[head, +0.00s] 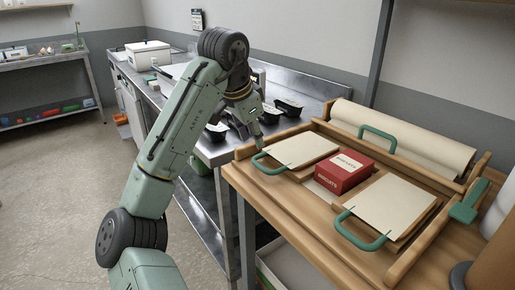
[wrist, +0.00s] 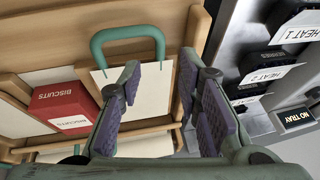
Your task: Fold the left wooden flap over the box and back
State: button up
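The left wooden flap (head: 304,150) lies flat, its pale face up, to the left of the red biscuits box (head: 338,178). Its green loop handle (head: 262,168) sticks out at its near left end. My gripper (head: 256,134) hangs above the wooden station's left rim, behind the handle and apart from it. In the wrist view my gripper (wrist: 168,80) has its purple-padded fingers spread with nothing between them. Beyond the fingers are the flap (wrist: 148,92), its green handle (wrist: 127,34) and the red box (wrist: 66,104) at left. The fingers partly cover the flap.
The right flap (head: 398,205) lies flat with a green handle (head: 357,238). Another green handle (head: 377,130) stands at the back before a paper roll (head: 405,140). Black trays (head: 288,106) sit on the steel counter behind my gripper. Wooden rims edge the station.

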aim_at(260, 154)
jog(key=x, duration=0.6)
jog(key=shift+w+d+f+p, duration=0.1)
jog(key=shift+f+p, duration=0.15)
jog(key=shift+p, duration=0.1)
grip_shut()
dwell(0.5)
